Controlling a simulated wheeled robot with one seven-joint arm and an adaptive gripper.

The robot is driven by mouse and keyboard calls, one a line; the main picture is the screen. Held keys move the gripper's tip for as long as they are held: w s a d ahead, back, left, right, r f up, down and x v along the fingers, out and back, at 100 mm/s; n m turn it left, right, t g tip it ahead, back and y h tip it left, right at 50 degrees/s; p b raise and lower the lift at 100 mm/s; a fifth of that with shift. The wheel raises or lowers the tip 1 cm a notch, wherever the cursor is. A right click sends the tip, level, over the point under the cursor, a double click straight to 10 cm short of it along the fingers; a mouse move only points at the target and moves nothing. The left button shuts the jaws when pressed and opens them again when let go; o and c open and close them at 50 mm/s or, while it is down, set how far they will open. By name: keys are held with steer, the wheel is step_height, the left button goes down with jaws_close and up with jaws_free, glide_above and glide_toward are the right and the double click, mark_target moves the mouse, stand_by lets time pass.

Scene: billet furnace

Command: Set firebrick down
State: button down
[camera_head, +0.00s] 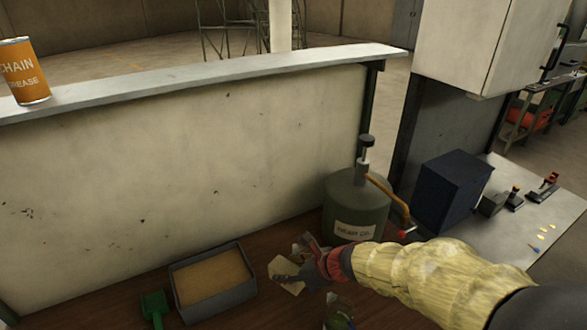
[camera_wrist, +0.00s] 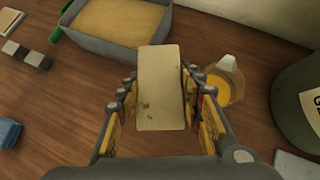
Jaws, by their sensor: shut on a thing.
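The firebrick (camera_wrist: 161,88) is a pale tan block held between the two fingers of my gripper (camera_wrist: 160,95) in the wrist view. In the head view the firebrick (camera_head: 288,276) shows at the end of my gripper (camera_head: 303,272), over the brown wooden bench (camera_head: 115,285). In the wrist view its far end overlaps the near edge of the grey tray of sand. I cannot tell whether its underside touches the bench. My arm, in a yellow sleeve, comes in from the lower right.
The grey sand tray (camera_head: 229,303) lies left of my gripper, with a green scoop (camera_head: 154,307) beside it. A clear container of orange liquid (camera_wrist: 226,82) stands close right of my gripper. A green tank (camera_head: 355,205) stands behind. Bare wood shows at left in the wrist view.

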steer(key=w+d+r+m+t+h+b, duration=0.15)
steer(key=w+d+m, duration=0.3)
steer(key=d, duration=0.65)
steer(key=w+d+f+m+t+h, duration=0.1)
steer(key=w+d+m+t+h, duration=0.15)
steer(key=w+d, duration=0.55)
steer(key=s+f+m+h, duration=0.1)
steer(key=f, duration=0.2)
steer(key=s+d+f+m+h, duration=0.1)
steer(key=s+f, duration=0.1)
steer(key=f, duration=0.1)
steer(key=s+f+m+h, duration=0.1)
steer(key=f, duration=0.2)
steer(key=shift+s+d+f+m, duration=0.1)
steer(key=shift+s+d+m, duration=0.2)
steer(key=shift+s+d, duration=0.1)
steer(key=shift+s+f, duration=0.1)
steer(key=shift+f, duration=0.25)
step_height(320, 180, up, 14)
steer(key=p, duration=1)
step_height(320, 180, down, 14)
steer(key=b, duration=1)
steer(key=shift+f, duration=0.15)
step_height(320, 180, up, 14)
steer(key=p, duration=1)
step_height(320, 180, down, 14)
steer(key=b, duration=1)
